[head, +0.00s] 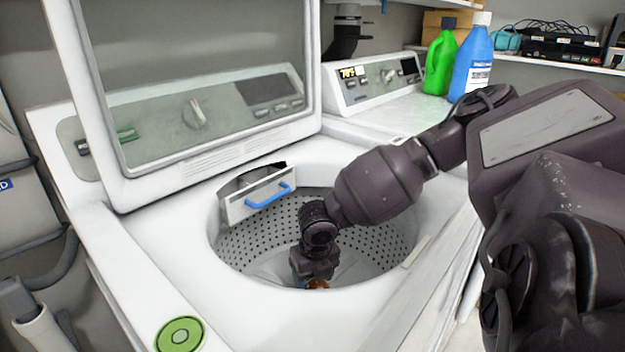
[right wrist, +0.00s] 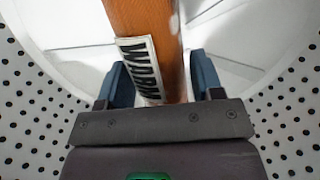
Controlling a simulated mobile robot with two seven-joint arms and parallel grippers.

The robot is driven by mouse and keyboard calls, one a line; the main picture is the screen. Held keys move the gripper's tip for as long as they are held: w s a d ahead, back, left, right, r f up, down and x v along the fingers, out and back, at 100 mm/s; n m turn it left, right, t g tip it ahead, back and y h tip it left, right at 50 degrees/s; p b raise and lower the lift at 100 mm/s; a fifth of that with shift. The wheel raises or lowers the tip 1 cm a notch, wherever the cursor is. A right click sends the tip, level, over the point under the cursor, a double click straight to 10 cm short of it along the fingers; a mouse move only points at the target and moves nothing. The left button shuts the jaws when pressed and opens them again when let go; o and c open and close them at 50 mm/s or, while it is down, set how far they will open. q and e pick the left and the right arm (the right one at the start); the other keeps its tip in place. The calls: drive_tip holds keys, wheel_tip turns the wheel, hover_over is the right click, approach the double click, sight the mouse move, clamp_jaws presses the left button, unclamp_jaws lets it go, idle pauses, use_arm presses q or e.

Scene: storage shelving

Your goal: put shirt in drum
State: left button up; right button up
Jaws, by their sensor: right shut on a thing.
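The shirt, an orange-brown cloth with a white patch of dark lettering, runs between my fingers in the right wrist view (right wrist: 150,25). In the head view only a small orange bit of it (head: 317,284) shows below my right gripper (head: 314,278). That gripper points down inside the washer's drum (head: 385,235), a white perforated tub, and is shut on the shirt. Its two blue fingers (right wrist: 162,80) stand on either side of the cloth. Whether the shirt touches the drum's floor I cannot tell. My left gripper is out of view.
The washer's lid (head: 200,160) stands raised behind the opening. A dispenser with a blue handle (head: 268,196) sits at the rim's back left. A green jug (head: 440,63) and a blue bottle (head: 472,60) stand on the neighbouring machine at the back right.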

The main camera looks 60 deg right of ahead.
drive_tip(key=shift+f, duration=0.3)
drive_tip(key=o, duration=1)
drive_tip(key=shift+r, duration=0.1)
wheel_tip(320, 180, up, 4)
drive_tip(key=shift+s+r+p, duration=0.1)
drive_tip(key=shift+r+p, duration=0.15)
drive_tip(key=shift+p, duration=0.4)
use_arm(q)
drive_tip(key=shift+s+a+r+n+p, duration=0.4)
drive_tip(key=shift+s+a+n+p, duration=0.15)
drive_tip(key=shift+p, duration=0.65)
use_arm(e)
wheel_tip(320, 180, up, 8)
drive_tip(key=s, duration=0.1)
drive_tip(key=shift+a+r, duration=0.25)
drive_tip(key=shift+a, duration=0.1)
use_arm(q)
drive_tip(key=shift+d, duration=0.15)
